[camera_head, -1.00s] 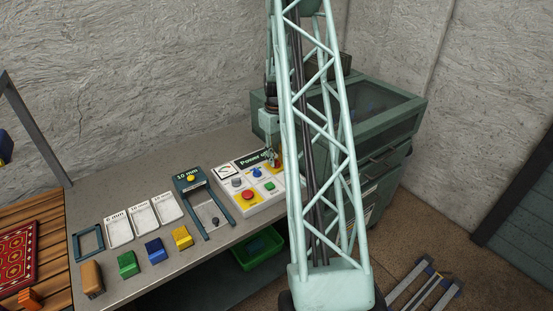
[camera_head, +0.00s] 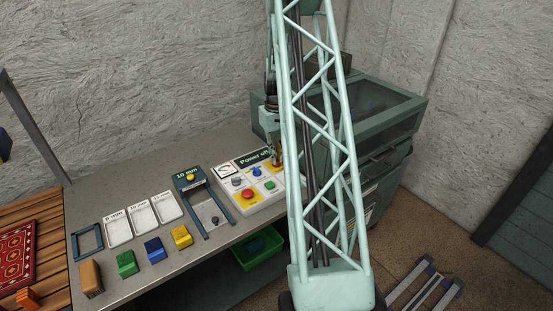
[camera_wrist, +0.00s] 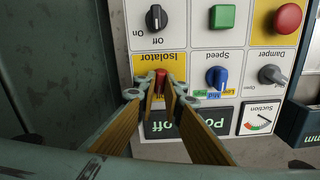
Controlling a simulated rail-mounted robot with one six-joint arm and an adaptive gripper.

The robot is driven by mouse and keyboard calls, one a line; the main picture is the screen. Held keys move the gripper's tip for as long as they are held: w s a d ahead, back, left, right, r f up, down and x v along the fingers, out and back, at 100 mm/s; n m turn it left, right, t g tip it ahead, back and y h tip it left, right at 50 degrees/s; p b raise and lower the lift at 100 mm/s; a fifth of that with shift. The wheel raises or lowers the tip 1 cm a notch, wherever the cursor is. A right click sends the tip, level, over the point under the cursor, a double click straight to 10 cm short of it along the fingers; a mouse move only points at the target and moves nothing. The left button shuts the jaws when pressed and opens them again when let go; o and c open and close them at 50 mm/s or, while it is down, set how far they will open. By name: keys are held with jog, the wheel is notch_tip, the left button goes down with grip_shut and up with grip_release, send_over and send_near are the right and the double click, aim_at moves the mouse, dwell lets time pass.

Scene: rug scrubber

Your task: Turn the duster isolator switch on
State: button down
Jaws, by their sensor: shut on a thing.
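The white control panel (camera_head: 255,200) lies on the bench, and its display reads "Power off" in the head view. In the wrist view the panel is upside down. The red isolator handle (camera_wrist: 161,80) sits on a yellow plate labelled "Isolator", and part of it is hidden by the fingers. My gripper (camera_wrist: 161,97) is shut on the red handle, one fingertip on each side. In the head view my gripper (camera_head: 277,158) is at the panel's far right corner, partly hidden by my arm.
Close to the handle are a blue speed knob (camera_wrist: 216,77), a black On/Off knob (camera_wrist: 156,18), a green button (camera_wrist: 222,17), a red button (camera_wrist: 288,18) and a grey damper knob (camera_wrist: 271,74). A green cabinet (camera_head: 375,105) stands right of the panel.

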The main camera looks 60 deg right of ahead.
jog(key=m+b, duration=0.1)
jog(key=m, duration=0.4)
jog(key=shift+b, duration=0.3)
jog(key=m+b, duration=0.1)
jog(key=m, duration=0.3)
jog(key=shift+m, duration=0.4)
jog(key=m+b, duration=0.1)
jog(key=m, duration=0.5)
jog(key=c, duration=2.7)
grip_release()
jog(key=shift+r, duration=6)
